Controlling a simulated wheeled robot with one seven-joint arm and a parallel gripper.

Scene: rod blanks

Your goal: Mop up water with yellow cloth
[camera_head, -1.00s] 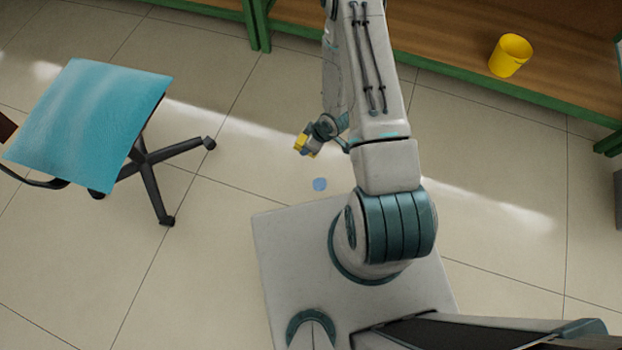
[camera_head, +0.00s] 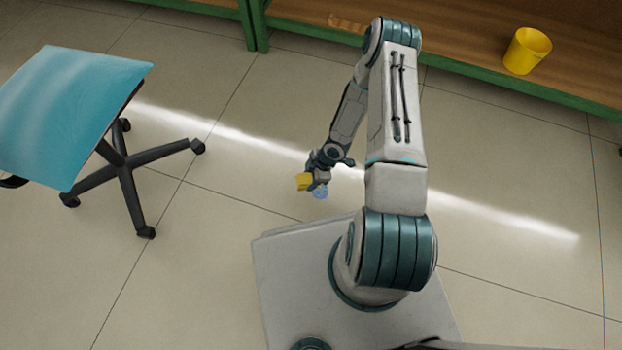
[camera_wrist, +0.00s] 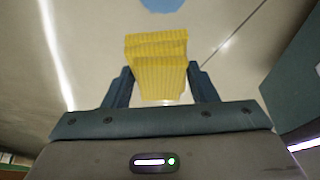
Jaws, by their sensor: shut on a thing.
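The yellow cloth (camera_wrist: 158,72) is a ribbed yellow block between the two fingers of my gripper (camera_wrist: 160,88) in the wrist view. My gripper is shut on it. In the head view the yellow cloth (camera_head: 304,181) shows at the end of my gripper (camera_head: 314,178), low over the floor. The water (camera_head: 320,193) is a small blue round patch on the floor, just beside and partly behind my gripper. The water also shows in the wrist view (camera_wrist: 161,4), cut by the top edge and apart from the cloth in the picture. I cannot tell whether the cloth touches the floor.
A blue-seated office chair (camera_head: 75,110) with black legs stands at the left. A wooden bench (camera_head: 465,40) with a green frame runs along the back, with a yellow cup (camera_head: 527,51) on it. The tiled floor (camera_head: 230,215) between chair and my base is clear.

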